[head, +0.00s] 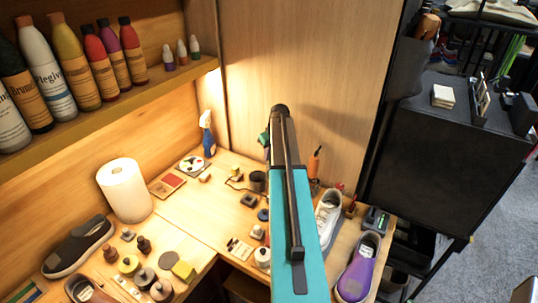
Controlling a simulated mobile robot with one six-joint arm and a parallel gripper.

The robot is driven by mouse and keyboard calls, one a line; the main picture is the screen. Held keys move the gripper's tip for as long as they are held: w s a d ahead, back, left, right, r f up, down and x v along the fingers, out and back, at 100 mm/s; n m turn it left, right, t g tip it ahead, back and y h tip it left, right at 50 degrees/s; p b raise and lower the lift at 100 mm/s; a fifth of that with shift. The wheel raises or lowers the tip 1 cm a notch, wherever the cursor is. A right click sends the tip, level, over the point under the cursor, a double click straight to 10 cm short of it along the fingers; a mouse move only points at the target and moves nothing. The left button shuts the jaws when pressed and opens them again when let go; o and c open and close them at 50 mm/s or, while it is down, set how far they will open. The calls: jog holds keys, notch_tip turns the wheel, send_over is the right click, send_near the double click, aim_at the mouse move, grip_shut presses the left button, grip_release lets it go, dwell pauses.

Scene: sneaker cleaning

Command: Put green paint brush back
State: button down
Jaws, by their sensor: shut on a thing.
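My own teal and black arm reaches up through the middle of the head view. My gripper is hidden behind it, so its jaws and anything in them do not show. A small dark green part shows at the left side of the arm's upper end; I cannot tell whether it is part of my wrist or something held. I cannot make out a green paint brush anywhere for certain. A dark cup (258,181) stands on the wooden bench (215,215), just left of the arm.
A paper towel roll (125,190), spray bottle (207,134), paint palette (192,163) and dark sneaker (78,246) are on the left. A white sneaker (328,218) and purple sneaker (358,268) are right of my arm. Bottles line the shelf (110,112). A black cabinet (440,140) stands right.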

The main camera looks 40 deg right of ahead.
jog(key=shift+f, duration=0.15)
jog(key=c, duration=1.7)
grip_release()
jog(key=shift+c, duration=0.2)
jog(key=shift+r, duration=0.25)
jog(key=b+v, duration=0.4)
jog(key=v, duration=0.7)
jog(key=shift+r, duration=0.4)
jog(key=shift+s+r, duration=0.1)
jog(key=shift+r, duration=0.05)
notch_tip(320, 180, up, 9)
jog(key=p, duration=0.9)
jog(key=shift+r, duration=0.1)
